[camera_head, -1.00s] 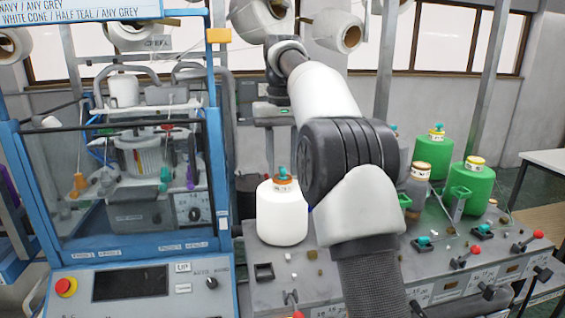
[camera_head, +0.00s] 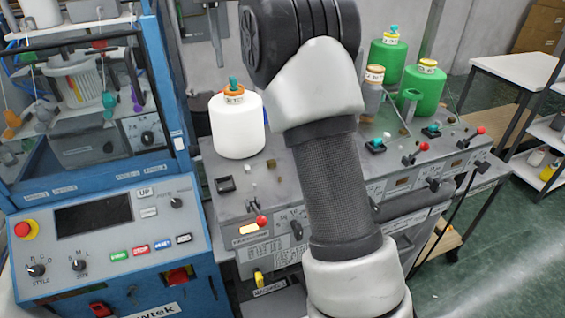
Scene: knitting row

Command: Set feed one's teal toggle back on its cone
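A white cone (camera_head: 237,131) with an orange-brown top stands at the left end of the grey feed bench (camera_head: 255,205). A small teal piece (camera_head: 233,83) sits on its top. Other teal toggles show on the bench to the right, one at the middle (camera_head: 376,144) and one farther right (camera_head: 432,131). Another teal piece (camera_head: 394,31) tops a green cone (camera_head: 388,57) at the back. I cannot read which position is feed one. My arm crosses in front of the bench and hides part of it. My gripper is outside the picture.
A blue machine with a control panel (camera_head: 107,233) stands at left. A dark square socket (camera_head: 225,184) and a red-knobbed lever (camera_head: 261,222) are on the bench front. More green cones (camera_head: 425,88) stand behind. A white table (camera_head: 515,68) and open green floor lie right.

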